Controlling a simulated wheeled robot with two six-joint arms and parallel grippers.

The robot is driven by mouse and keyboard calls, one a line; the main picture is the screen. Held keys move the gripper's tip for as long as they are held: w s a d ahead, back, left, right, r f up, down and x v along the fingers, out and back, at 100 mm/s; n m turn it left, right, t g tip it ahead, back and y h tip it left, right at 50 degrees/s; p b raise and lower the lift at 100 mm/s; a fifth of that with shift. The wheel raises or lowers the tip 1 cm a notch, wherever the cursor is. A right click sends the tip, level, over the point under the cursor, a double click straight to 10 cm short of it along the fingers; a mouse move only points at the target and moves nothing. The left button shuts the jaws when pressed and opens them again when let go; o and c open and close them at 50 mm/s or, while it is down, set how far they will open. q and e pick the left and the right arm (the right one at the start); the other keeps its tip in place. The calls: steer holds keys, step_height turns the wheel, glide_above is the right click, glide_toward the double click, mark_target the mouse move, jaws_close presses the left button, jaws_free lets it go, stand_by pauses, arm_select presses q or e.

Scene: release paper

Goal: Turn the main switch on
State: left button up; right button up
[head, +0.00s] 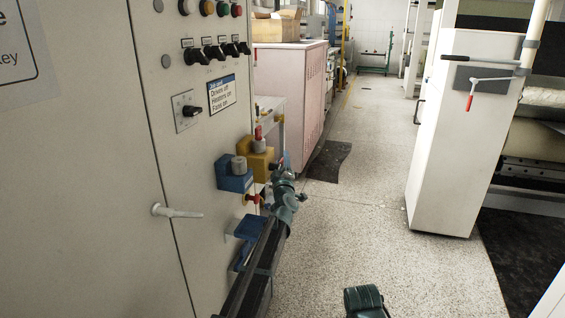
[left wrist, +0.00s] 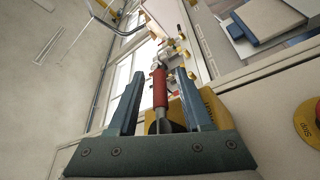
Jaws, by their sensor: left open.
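A lever with a red handle (left wrist: 159,90) stands between the two spread fingers of my left gripper (left wrist: 159,75) in the left wrist view. Its grey lower end is in front of a yellow block (left wrist: 187,115). In the head view the yellow block (head: 256,166) is on the side of the control cabinet, with a grey cylinder and the red handle (head: 258,132) above it. My left gripper (head: 281,166) is just to the right of the block, partly hidden by my wrist. It is open; I cannot tell whether a finger touches the lever.
A blue block (head: 234,180) with a grey cylinder is beside the yellow one. A red stop button (head: 253,199) is below, near my arm. The cabinet (head: 90,150) bears knobs and a door handle (head: 175,212). Speckled floor (head: 360,220) is clear to the right, before a white cabinet (head: 455,140).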

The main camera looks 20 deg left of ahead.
arm_select(q)
jaws_close()
stand_by(1.3)
